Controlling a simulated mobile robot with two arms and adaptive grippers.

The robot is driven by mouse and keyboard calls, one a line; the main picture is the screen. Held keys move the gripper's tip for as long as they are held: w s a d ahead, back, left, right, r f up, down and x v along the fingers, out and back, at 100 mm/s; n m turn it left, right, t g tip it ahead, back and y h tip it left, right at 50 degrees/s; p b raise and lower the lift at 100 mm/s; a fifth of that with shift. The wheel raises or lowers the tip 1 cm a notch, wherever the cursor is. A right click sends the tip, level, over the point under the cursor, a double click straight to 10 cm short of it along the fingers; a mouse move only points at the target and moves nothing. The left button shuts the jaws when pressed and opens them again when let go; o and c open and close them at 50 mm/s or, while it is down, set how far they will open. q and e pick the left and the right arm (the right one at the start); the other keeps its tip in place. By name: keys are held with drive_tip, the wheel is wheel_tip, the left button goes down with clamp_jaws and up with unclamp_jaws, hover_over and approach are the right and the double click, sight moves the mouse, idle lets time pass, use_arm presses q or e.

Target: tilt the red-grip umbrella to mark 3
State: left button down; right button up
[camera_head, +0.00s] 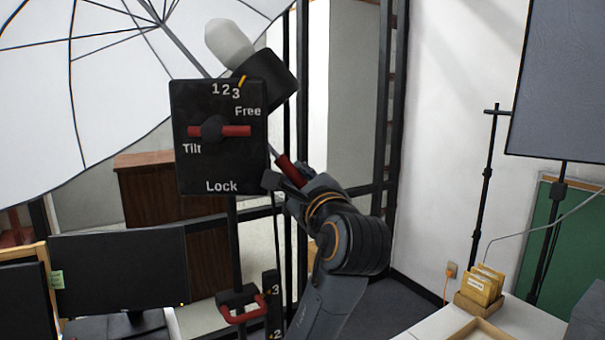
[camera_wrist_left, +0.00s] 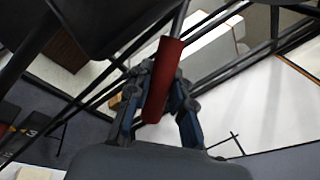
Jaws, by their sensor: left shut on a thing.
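The white umbrella (camera_head: 110,85) fills the upper left of the head view, with its shaft running down to the right behind the black panel. The black panel (camera_head: 186,170) has a horizontal red Tilt lever (camera_head: 236,131), with "Free" above right and "Lock" below. Above it are the numbers 1, 2, 3 and a yellow pointer (camera_head: 242,82) just beside the 3. The red grip (camera_head: 288,168) is at the shaft's lower end. My left gripper (camera_head: 287,181) is shut on it; in the left wrist view the red grip (camera_wrist_left: 162,80) lies between the fingers. My right gripper is not in view.
Below the panel is a stand with another red handle (camera_head: 245,309) and a numbered black scale (camera_head: 272,306). A monitor (camera_head: 120,268) stands at lower left. A wooden box of folders (camera_head: 478,290) sits on a white table at lower right. A grey screen (camera_head: 560,80) stands right.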

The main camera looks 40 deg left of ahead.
use_arm(q)
drive_tip(key=shift+f, duration=0.1)
drive_tip(key=c, duration=1.2)
unclamp_jaws()
drive_tip(key=shift+a, duration=0.1)
drive_tip(key=shift+o, duration=0.2)
drive_tip(key=shift+s, duration=0.1)
drive_tip(key=v, duration=1.2)
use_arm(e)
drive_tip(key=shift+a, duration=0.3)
